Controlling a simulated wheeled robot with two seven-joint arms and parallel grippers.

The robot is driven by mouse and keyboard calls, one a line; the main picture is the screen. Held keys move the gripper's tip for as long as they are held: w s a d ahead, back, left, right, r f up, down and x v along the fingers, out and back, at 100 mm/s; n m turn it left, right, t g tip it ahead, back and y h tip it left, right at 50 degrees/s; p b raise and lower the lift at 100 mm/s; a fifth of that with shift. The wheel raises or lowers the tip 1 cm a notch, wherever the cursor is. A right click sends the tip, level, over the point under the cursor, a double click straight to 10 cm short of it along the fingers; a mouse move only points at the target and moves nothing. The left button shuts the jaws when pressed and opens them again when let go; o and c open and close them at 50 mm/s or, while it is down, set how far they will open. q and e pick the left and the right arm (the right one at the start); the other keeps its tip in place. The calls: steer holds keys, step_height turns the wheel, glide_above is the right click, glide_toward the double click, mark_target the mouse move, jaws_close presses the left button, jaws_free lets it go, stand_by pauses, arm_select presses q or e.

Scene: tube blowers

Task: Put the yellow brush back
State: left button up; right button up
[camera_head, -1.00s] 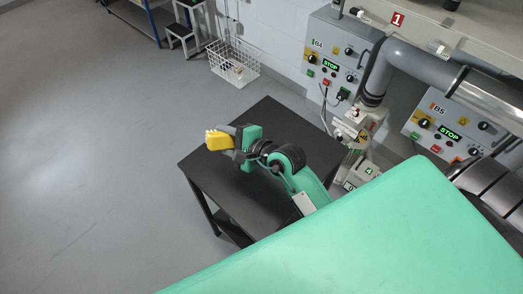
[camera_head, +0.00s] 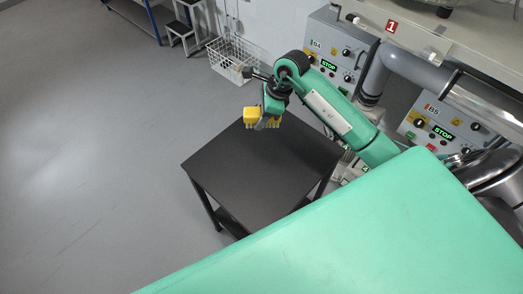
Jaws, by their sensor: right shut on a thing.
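The yellow brush (camera_head: 251,115) is held in my right gripper (camera_head: 262,118), which is shut on it. Its pale bristles point down. Brush and gripper show over the far edge of the black table (camera_head: 250,165); I cannot tell the height above it. My green right arm comes in from the right, past the control panels. My left gripper is not in view.
The black table top is bare. A white wire basket (camera_head: 232,58) hangs at the wall behind the gripper. Control boxes B4 (camera_head: 330,45) and B5 (camera_head: 445,118) and grey pipes stand at the right. The floor at the left is free.

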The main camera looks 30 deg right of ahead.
steer(key=p, duration=0.5)
glide_toward(256, 156)
steer(key=x, duration=0.5)
steer(key=shift+w+a, duration=0.15)
steer(key=shift+a, duration=0.05)
steer(key=shift+f, duration=0.5)
steer(key=shift+f+b, duration=0.1)
steer(key=shift+b, duration=0.2)
steer(key=o, duration=1.3)
steer(key=shift+b+v, duration=2.05)
steer(key=shift+v, duration=4.05)
steer(key=shift+w, duration=0.1)
